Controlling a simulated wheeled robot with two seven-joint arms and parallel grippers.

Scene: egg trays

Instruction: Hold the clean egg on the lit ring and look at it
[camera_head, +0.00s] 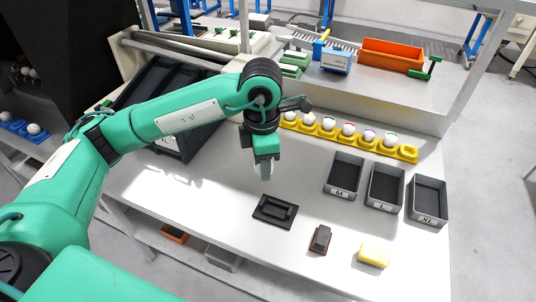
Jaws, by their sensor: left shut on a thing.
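My left gripper (266,163) points down above the white table, left of the yellow egg tray (409,152). It is shut on a small pale thing that looks like an egg; the fingers hide most of it. Several white eggs (348,129) with coloured marks sit in a row in the yellow tray, whose right-end cup is empty. I cannot make out a lit ring. A black block with a raised handle-like bar (275,211) lies on the table just below the gripper in the picture. My right gripper is out of view.
Three grey bins marked M (343,190), L (385,202) and XL (428,213) stand at the right. A dark red-brown block (320,239) and a yellow sponge (374,253) lie near the front edge. A black crate (182,147) is behind my arm. An orange bin (392,55) stands farther back.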

